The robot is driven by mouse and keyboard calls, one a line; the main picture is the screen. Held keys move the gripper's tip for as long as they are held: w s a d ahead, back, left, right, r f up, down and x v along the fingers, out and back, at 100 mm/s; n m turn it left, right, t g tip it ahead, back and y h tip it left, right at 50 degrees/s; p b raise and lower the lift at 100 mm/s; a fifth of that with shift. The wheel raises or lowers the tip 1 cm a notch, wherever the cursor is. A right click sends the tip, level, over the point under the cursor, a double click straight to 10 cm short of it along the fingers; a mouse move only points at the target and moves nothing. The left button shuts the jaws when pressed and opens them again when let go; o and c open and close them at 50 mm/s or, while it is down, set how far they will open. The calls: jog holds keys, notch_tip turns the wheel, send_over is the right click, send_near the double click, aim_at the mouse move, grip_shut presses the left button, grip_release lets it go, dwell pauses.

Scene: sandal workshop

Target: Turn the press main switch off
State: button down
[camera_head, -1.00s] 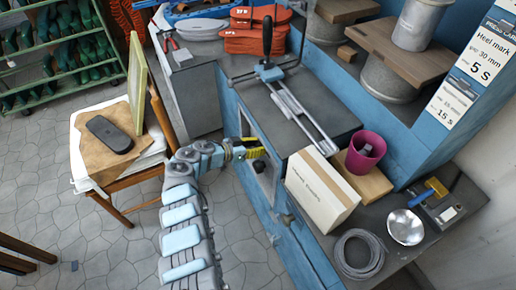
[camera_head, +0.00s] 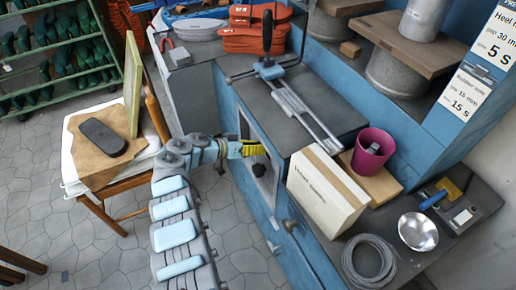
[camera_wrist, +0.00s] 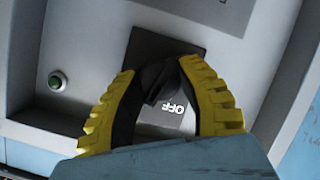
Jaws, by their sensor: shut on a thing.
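The press's grey switch panel (camera_wrist: 95,50) fills the wrist view. The main switch's black knob (camera_wrist: 158,80) sits before a dark square plate, between the yellow-ribbed fingers of my gripper (camera_wrist: 165,66), which are shut on it. An upside-down white "OFF" label (camera_wrist: 174,107) shows between the fingers; the fingers and wrist hide much of the switch, and I cannot tell its exact angle. In the head view my gripper (camera_head: 262,149) reaches the panel in the blue cabinet's side. A dark round part (camera_head: 259,170) shows just below the fingers.
A green button (camera_wrist: 57,81) is left of the fingers. A cardboard box (camera_head: 324,190) and magenta cup (camera_head: 373,149) stand right of the gripper on the bench. A chair with a black sole (camera_head: 102,138) stands left. Bare floor (camera_head: 235,235) lies below the arm.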

jog(key=shift+a+f, duration=0.1)
jog(key=shift+f, duration=0.25)
jog(key=c, duration=1)
grip_release()
jog(key=o, duration=0.4)
jog(key=shift+s, duration=0.2)
jog(key=shift+c, duration=0.2)
jog(key=shift+r, duration=0.1)
jog(key=shift+w+r, duration=0.1)
jog(key=shift+w, duration=0.05)
jog(key=v, duration=1.2)
